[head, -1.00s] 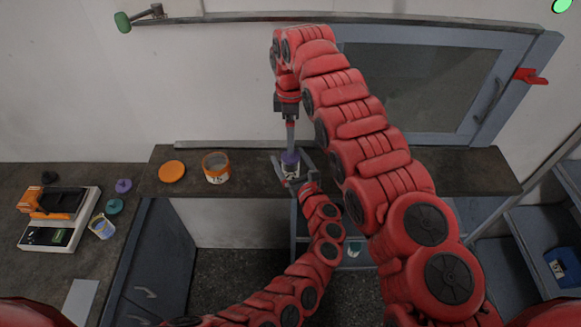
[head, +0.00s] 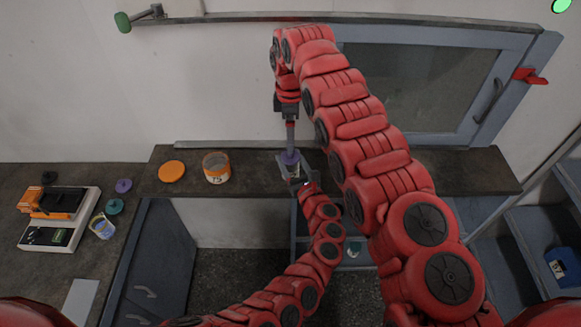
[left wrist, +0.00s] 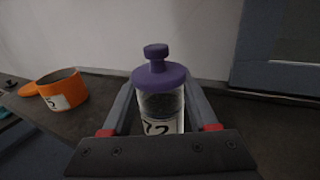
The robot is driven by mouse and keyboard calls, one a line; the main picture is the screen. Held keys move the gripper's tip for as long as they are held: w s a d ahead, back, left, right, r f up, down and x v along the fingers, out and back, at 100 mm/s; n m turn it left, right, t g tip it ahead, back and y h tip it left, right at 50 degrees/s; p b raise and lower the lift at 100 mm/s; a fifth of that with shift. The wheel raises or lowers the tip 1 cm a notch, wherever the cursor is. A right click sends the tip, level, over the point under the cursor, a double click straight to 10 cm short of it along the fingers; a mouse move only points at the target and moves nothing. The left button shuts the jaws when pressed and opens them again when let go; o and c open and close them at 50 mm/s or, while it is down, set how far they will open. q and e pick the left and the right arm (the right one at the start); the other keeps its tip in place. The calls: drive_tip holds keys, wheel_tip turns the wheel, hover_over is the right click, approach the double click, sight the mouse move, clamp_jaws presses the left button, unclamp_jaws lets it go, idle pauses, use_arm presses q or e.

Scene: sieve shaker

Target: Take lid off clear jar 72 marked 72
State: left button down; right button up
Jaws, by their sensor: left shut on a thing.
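Clear jar 72 (left wrist: 160,104), marked "72", stands upright with its purple knobbed lid (left wrist: 160,75) seated on it. The lid also shows in the head view (head: 290,157) at the middle of the shelf. My left gripper (head: 293,172) is shut on the jar's body, one finger on each side below the lid. My right gripper (head: 290,132) points down above the lid in the head view. Its fingers are seen edge-on, so I cannot tell their opening or any contact. The left wrist view shows nothing on the knob.
An open orange-rimmed jar (head: 216,168) marked 75 and an orange lid (head: 172,171) are left on the dark shelf (head: 420,172). A scale (head: 60,220), a small tub (head: 101,227) and loose lids are on the left bench. A blue-framed cabinet (head: 425,90) stands behind my right arm.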

sight(291, 155)
drive_tip(key=shift+o, duration=0.5)
drive_tip(key=m, duration=0.2)
drive_tip(key=r+m, duration=0.1)
drive_tip(key=shift+m, duration=0.4)
drive_tip(key=m, duration=0.2)
drive_tip(key=r+m, duration=0.1)
drive_tip(key=m, duration=0.2)
drive_tip(key=shift+r, duration=0.15)
wheel_tip(291, 155, down, 10)
drive_tip(key=m, duration=1.2)
drive_tip(key=shift+s+r, duration=0.1)
drive_tip(key=shift+r, duration=0.15)
